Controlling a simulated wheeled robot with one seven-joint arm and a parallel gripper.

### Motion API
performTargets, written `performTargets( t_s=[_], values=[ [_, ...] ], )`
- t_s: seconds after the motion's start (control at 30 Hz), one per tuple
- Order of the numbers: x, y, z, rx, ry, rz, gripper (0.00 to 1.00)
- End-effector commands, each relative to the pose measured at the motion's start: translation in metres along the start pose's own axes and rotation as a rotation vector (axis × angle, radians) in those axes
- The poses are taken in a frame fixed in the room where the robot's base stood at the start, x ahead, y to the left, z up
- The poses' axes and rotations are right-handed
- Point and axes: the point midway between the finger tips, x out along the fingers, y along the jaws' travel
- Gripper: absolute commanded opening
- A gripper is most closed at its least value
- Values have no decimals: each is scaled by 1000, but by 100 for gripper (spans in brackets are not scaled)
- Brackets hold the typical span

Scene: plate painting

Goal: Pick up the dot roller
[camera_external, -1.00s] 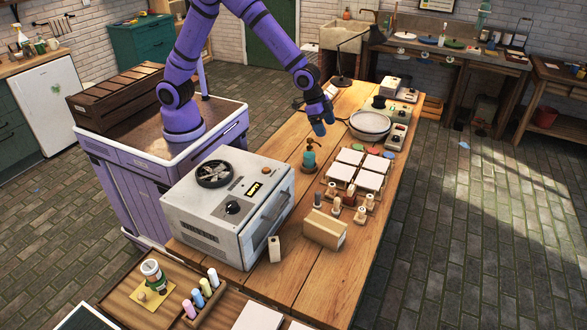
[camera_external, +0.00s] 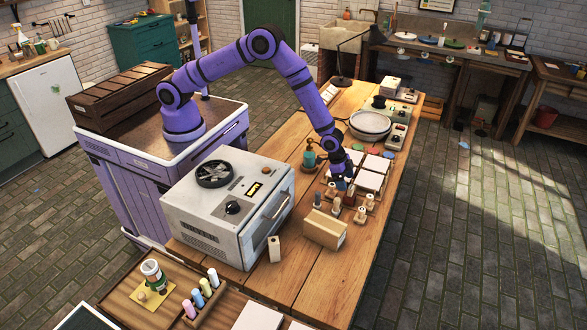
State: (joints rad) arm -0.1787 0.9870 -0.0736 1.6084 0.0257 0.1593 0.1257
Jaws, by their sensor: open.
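Several small rollers or stamps with pale wooden handles stand in a group on the wooden table (camera_external: 318,262), in front of the white tiles. One is a dark red piece (camera_external: 349,199), and others have wooden stands, such as the one at the right (camera_external: 370,202). Which of them is the dot roller I cannot tell at this size. My gripper (camera_external: 343,184) points down just above the back of this group, at the near left edge of the tiles. It is open, with nothing seen between its fingers. The gripper and wrist hide part of the tiles and the pieces behind.
A white kiln-like box (camera_external: 213,213) stands left of the group. A round basin (camera_external: 370,123) stands behind.

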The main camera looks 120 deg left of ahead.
Motion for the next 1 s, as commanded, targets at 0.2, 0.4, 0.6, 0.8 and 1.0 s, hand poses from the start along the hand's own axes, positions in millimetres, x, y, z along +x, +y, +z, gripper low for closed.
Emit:
performTargets(
  t_s=[0.2, 0.4, 0.6, 0.8, 1.0],
  values=[
    [18, 0, -1, 0, 1, 0, 81],
    [34, 0, -1, 0, 0, 0, 81],
    [60, 0, -3, 0, 0, 0, 81],
    [71, 0, -3, 0, 1, 0, 81],
    [71, 0, -3, 0, 1, 0, 81]
  ],
)
